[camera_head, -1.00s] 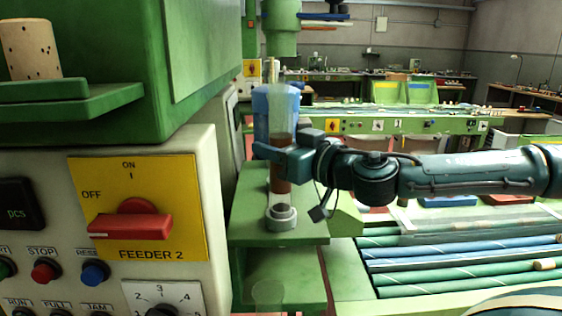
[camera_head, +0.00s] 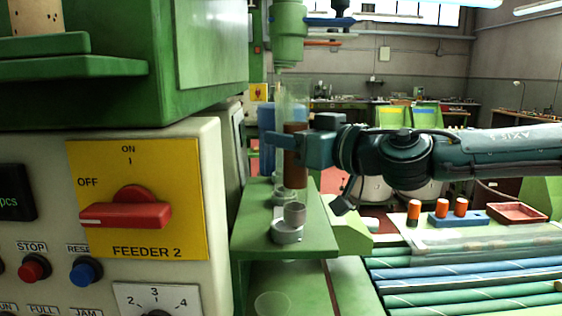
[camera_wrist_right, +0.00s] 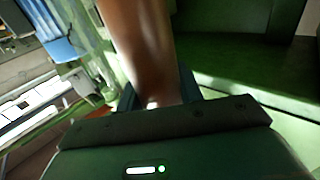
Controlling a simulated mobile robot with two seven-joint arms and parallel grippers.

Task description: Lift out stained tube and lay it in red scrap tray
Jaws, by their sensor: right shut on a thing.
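The stained tube (camera_head: 295,160), clear at the top and brown lower down, is upright in my right gripper (camera_head: 303,148). The gripper is shut on it, and the tube's lower end hangs above the green ledge. In the right wrist view the brown tube (camera_wrist_right: 140,50) rises from between the fingers. A red tray (camera_head: 517,212), likely the scrap tray, lies at the right on the bench. My left gripper is not in view.
A blue rack (camera_head: 458,216) with orange-topped pieces stands left of the red tray. Green and blue rollers (camera_head: 470,275) run below the bench. The feeder panel with its red switch (camera_head: 128,212) stands close at left. A green machine nozzle (camera_head: 288,35) hangs above the tube.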

